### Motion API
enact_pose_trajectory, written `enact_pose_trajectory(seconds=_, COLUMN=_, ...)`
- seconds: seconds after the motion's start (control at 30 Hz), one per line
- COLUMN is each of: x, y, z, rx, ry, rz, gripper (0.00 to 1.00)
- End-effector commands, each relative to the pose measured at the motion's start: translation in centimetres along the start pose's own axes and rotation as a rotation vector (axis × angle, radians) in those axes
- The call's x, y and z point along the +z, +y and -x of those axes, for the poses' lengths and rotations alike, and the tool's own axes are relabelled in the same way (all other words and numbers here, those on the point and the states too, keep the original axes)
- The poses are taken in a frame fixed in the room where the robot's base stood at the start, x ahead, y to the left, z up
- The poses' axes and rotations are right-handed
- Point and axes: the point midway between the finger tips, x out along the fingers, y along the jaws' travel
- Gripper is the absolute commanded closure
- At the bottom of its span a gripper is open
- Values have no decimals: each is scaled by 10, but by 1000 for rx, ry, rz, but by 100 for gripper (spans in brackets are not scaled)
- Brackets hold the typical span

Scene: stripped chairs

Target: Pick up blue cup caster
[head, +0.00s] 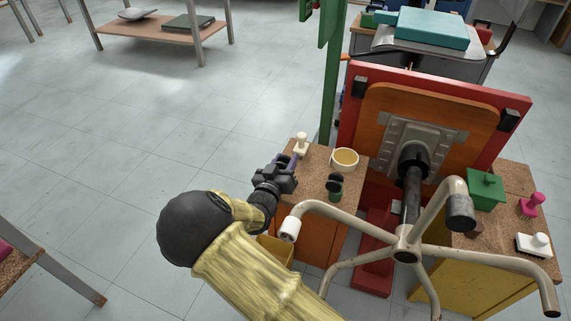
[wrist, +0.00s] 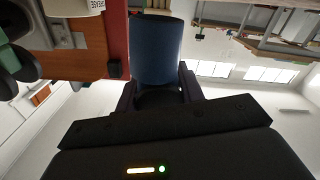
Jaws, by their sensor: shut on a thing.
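The blue cup caster (wrist: 158,48) fills the upper middle of the wrist view, upright in the picture, with a dark lower part between the two fingers. My gripper (wrist: 159,88) is shut on it, one dark finger on each side. In the head view my gripper (head: 286,164) is over the left edge of a speckled bench top (head: 318,168). There the caster cannot be clearly told apart from the dark fingers.
A cream cup (head: 345,160), a green-and-black caster (head: 335,187) and a white-handled piece (head: 301,143) stand close by on the bench top. An upturned chair base (head: 407,243) spreads its legs to the right. A green post (head: 327,90) rises behind. Open floor lies left.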

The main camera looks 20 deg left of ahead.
Motion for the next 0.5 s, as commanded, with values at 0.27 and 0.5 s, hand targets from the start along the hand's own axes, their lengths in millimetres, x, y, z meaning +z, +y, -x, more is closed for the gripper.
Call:
enact_pose_trajectory(seconds=0.27, x=-56, y=18, z=0, rx=2, ry=0, rz=-2, gripper=86)
enact_pose_trajectory(seconds=0.5, x=-81, y=27, z=0, rx=2, ry=0, rz=0, gripper=86)
